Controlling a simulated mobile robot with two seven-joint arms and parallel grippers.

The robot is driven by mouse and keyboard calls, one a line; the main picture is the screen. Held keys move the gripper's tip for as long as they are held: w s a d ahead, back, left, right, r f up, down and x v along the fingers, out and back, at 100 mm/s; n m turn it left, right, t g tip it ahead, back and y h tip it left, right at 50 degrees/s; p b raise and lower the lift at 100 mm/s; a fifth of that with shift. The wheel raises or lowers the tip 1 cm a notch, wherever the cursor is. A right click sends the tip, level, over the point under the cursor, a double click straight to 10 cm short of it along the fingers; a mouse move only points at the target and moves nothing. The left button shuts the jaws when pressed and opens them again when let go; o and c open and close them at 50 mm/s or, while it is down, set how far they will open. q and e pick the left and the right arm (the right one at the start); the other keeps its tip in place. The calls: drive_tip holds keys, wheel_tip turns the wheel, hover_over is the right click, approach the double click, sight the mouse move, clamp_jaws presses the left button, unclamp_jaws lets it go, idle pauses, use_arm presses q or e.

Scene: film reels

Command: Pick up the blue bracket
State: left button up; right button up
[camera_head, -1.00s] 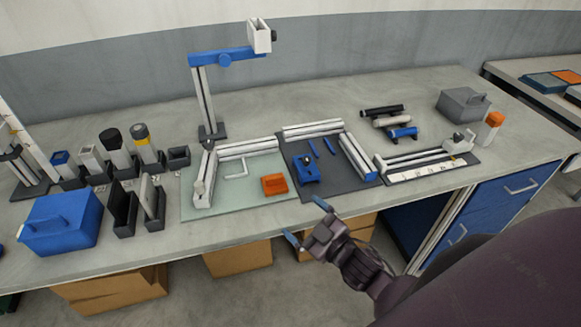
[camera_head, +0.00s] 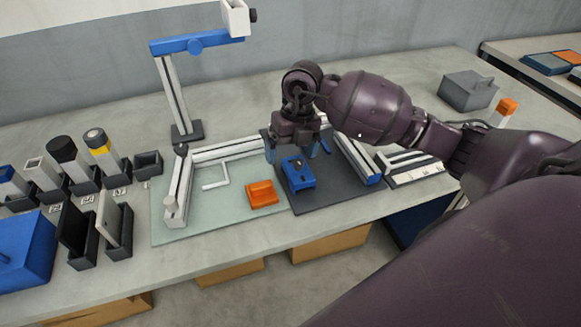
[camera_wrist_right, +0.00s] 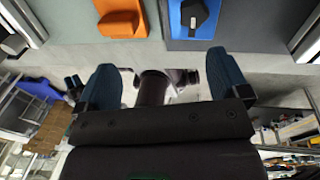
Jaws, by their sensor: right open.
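The blue bracket (camera_head: 300,178) lies on the dark grey mat (camera_head: 335,192), right of the orange block. In the right wrist view the blue bracket (camera_wrist_right: 195,32) is at the top, beyond the fingertips and right of centre. My right gripper (camera_head: 295,154) points down above and just behind the bracket. Its two blue-tipped fingers are apart and nothing is between them; they also show in the wrist view (camera_wrist_right: 162,72). My left gripper is not in view.
The orange block (camera_head: 262,194) and a white handle (camera_head: 217,178) lie on the pale green mat (camera_head: 200,220) to the left. White rails edge both mats. A tall stand with a blue arm (camera_head: 200,42) rises behind. A grey box (camera_head: 468,92) stands at the back right.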

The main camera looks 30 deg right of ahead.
sight(298, 160)
drive_tip(key=w+d+h, duration=0.1)
drive_tip(key=d+r, duration=0.1)
drive_tip(key=shift+w+d+r+m+h, duration=0.15)
drive_tip(key=shift+w+d+m+h, duration=0.15)
drive_tip(key=shift+w+d+h, duration=0.1)
drive_tip(key=shift+d, duration=0.2)
wheel_tip(298, 160, down, 11)
drive_tip(key=shift+r+b, duration=0.2)
drive_tip(key=shift+b, duration=0.15)
drive_tip(key=c, duration=1.2)
